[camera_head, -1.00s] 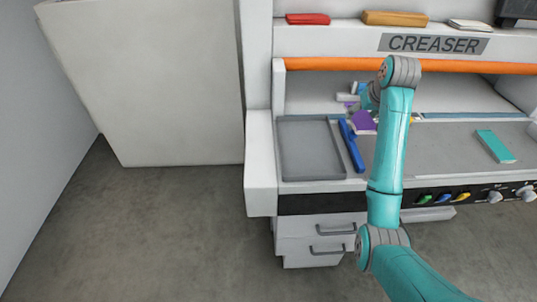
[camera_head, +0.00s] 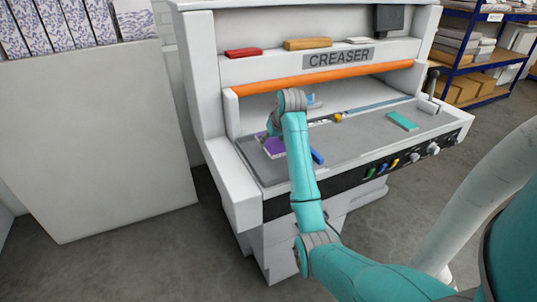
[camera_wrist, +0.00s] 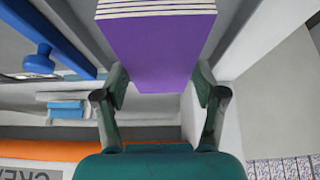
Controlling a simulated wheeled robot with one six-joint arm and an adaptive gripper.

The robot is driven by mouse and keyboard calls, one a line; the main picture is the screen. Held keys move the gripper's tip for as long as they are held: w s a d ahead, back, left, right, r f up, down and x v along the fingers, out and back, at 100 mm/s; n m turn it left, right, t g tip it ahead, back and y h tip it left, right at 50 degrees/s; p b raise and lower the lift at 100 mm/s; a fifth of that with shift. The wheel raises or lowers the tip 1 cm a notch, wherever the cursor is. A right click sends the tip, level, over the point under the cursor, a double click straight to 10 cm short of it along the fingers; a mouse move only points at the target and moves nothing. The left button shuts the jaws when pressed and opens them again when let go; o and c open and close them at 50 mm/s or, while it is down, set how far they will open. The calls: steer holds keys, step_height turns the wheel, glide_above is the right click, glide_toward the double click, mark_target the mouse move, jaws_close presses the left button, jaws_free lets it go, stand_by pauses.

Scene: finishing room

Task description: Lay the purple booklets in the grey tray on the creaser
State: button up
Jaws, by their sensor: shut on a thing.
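My gripper (camera_wrist: 161,92) is shut on the purple booklets (camera_wrist: 160,45). In the wrist view their purple face fills the space between the fingers, with several white page edges at the top. In the head view the purple booklets (camera_head: 273,148) are at or over the grey tray (camera_head: 276,174), at the left end of the creaser (camera_head: 340,59). I cannot tell whether they touch the tray floor. My arm hides part of the tray, and the fingertips are hard to make out in the head view.
A blue tool (camera_head: 317,156) lies just right of the tray. A teal block (camera_head: 402,121) lies farther right on the bed. The orange bar (camera_head: 325,77) crosses above the bed. Red (camera_head: 243,53) and yellow (camera_head: 308,43) items sit on the upper ledge.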

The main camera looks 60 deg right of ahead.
steer(key=shift+d+f, duration=0.1)
steer(key=shift+f, duration=2.35)
steer(key=shift+f, duration=0.15)
steer(key=o, duration=1.3)
steer(key=shift+o, duration=0.2)
